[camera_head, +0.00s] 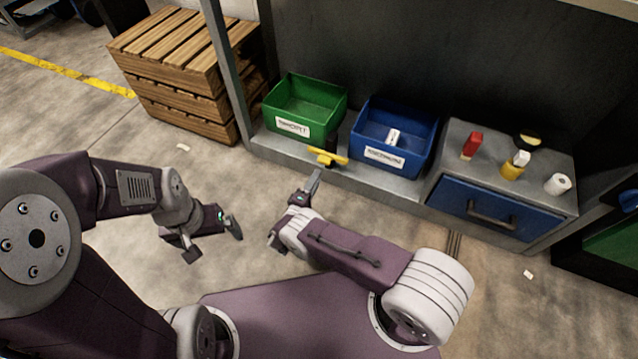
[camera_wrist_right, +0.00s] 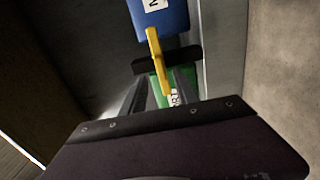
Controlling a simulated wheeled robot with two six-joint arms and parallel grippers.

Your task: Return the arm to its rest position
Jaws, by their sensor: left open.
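My left gripper (camera_head: 212,241) is open and empty above the bare floor, in front of the wooden pallets. Its arm is bent and comes in from the left. My right arm reaches towards the shelf. My right gripper (camera_head: 317,172) has its fingers at a yellow and black object (camera_head: 328,156) near the shelf's front edge, in front of the gap between the bins. In the right wrist view, the yellow and black object (camera_wrist_right: 155,50) sits between the fingertips and appears gripped. The exact contact is too dark to see.
A green bin (camera_head: 305,107) and a blue bin (camera_head: 396,130) with a white item inside stand on the shelf. A drawer cabinet (camera_head: 497,214) bears several small red, yellow and white items. Wooden pallets (camera_head: 185,75) are stacked at the left. Floor near my left gripper is mostly clear.

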